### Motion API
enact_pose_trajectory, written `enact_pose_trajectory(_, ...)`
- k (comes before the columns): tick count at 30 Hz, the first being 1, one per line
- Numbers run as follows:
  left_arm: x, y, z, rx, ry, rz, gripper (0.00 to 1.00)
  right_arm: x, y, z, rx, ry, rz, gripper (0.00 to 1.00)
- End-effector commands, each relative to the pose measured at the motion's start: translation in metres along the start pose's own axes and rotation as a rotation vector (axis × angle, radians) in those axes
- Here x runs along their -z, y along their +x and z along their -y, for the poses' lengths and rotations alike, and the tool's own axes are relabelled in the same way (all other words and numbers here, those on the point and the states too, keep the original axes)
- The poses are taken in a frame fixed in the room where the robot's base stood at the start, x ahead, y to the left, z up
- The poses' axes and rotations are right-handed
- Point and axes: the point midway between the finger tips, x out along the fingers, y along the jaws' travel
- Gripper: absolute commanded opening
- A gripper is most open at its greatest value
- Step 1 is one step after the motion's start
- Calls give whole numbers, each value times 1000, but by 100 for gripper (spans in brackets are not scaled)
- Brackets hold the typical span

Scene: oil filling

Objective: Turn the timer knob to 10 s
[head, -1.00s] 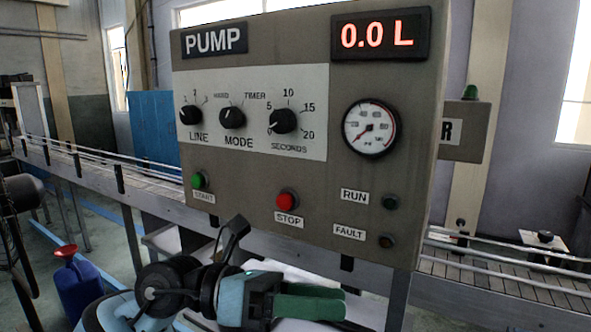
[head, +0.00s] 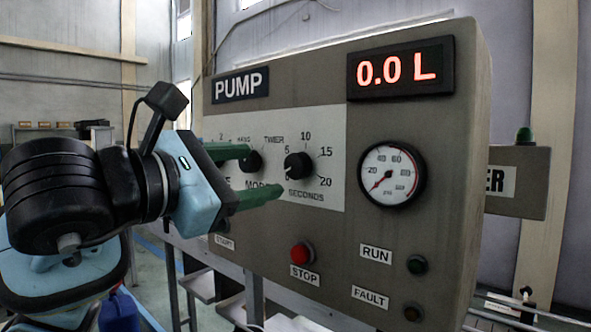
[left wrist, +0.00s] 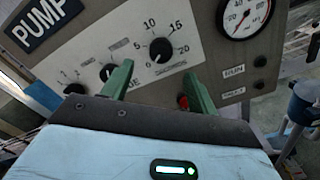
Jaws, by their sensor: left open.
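The timer knob (head: 298,166) is a black dial on the pump panel. Its scale reads 5, 10, 15 and 20 SECONDS, and its white mark appears to point lower left, near the 0 end. My left gripper (head: 265,171) comes in from the left with its two green fingers apart and empty. Its fingertips are left of the timer knob in the head view, with the upper one overlapping the MODE knob (head: 251,161). In the left wrist view, the timer knob (left wrist: 160,50) shows beyond and between the open fingers (left wrist: 159,69). My right gripper is not in view.
The panel also carries a red STOP button (head: 302,253), a pressure gauge (head: 391,174), a red 0.0 L display (head: 401,69), and RUN (head: 417,264) and FAULT (head: 412,313) lamps. My arm hides the panel's left part. The space before its right side is clear.

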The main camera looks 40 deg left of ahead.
Motion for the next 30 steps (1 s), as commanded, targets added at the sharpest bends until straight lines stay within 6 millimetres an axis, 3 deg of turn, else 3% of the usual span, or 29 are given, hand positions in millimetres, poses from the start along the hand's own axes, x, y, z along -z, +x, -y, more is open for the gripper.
enact_pose_trajectory(5,0,8,1,5,-2,-1,59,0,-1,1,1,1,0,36)
enact_pose_trajectory(18,-1,68,1,7,-3,1,59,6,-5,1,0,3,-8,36)
enact_pose_trajectory(30,0,79,2,6,-1,1,59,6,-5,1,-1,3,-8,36)
